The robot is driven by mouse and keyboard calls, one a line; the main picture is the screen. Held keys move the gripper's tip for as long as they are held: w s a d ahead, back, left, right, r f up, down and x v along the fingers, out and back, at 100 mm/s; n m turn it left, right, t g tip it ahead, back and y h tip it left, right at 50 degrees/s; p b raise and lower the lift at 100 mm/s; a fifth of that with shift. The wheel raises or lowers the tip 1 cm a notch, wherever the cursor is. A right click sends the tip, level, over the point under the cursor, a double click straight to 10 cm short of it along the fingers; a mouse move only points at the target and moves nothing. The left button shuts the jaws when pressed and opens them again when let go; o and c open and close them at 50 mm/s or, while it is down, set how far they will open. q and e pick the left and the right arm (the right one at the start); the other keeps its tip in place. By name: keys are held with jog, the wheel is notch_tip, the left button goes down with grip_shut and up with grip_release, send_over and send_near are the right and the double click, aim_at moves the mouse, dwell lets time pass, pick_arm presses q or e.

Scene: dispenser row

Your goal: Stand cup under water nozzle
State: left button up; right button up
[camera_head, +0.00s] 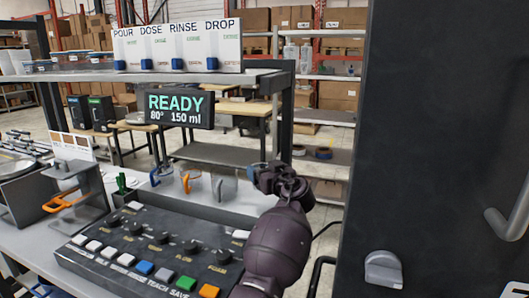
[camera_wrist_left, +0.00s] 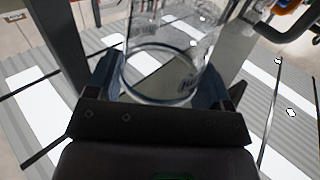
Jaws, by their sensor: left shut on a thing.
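I cannot make out the water nozzle. My right gripper is not in view.
A dark control panel (camera_head: 150,245) with knobs and coloured buttons fills the counter front. A READY display (camera_head: 179,108) hangs below the shelf (camera_head: 150,77). A large dark panel (camera_head: 425,130) stands close on the right. A small green-handled item (camera_head: 122,182) stands beside the dispenser unit.

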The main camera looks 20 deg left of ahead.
pick_arm(q)
jog(key=shift+f+b, duration=0.35)
jog(key=shift+f, duration=2.05)
jog(key=shift+f, duration=0.3)
jog(key=o, duration=0.9)
jog(key=shift+r, duration=0.15)
